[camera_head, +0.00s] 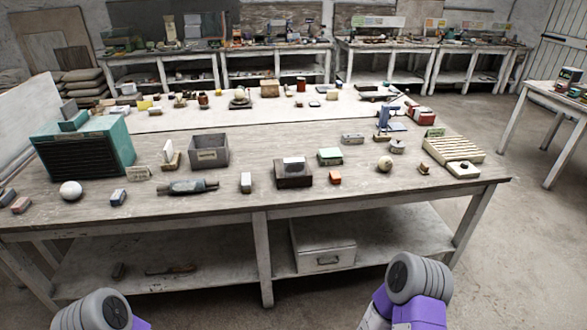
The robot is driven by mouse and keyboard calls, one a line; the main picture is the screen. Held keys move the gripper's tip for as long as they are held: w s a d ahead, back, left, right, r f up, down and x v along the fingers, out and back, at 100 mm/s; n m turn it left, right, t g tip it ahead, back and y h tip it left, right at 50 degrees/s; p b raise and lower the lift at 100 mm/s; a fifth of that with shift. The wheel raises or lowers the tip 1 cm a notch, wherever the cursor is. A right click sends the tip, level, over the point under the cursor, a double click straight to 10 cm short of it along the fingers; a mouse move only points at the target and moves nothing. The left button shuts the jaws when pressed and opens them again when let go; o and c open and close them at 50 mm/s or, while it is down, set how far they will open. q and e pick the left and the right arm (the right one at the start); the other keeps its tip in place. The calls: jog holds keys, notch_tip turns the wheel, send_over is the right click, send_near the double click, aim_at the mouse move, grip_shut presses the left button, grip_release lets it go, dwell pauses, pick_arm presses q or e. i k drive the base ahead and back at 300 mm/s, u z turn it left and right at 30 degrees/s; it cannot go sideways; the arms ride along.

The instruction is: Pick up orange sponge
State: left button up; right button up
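A small orange block (335,178), which looks like the orange sponge, lies on the near wooden table (225,217). It is right of a dark box with a white item on top (293,173) and near the table's front edge. Nothing touches it. Parts of my two arms, grey and purple, show at the bottom left and bottom right, below the table edge and well away from the block. Neither gripper's fingers are in view.
A white sphere (70,191), a blue-grey tool (188,187), a grey open box (209,151) and a pale ball (385,164) stand on the same table. A teal cabinet (83,149) is at the left. The tabletop around the block's front is clear.

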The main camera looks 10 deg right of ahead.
aim_at(335, 176)
jog(key=z, duration=0.65)
jog(key=i, duration=1.6)
jog(key=u, duration=0.65)
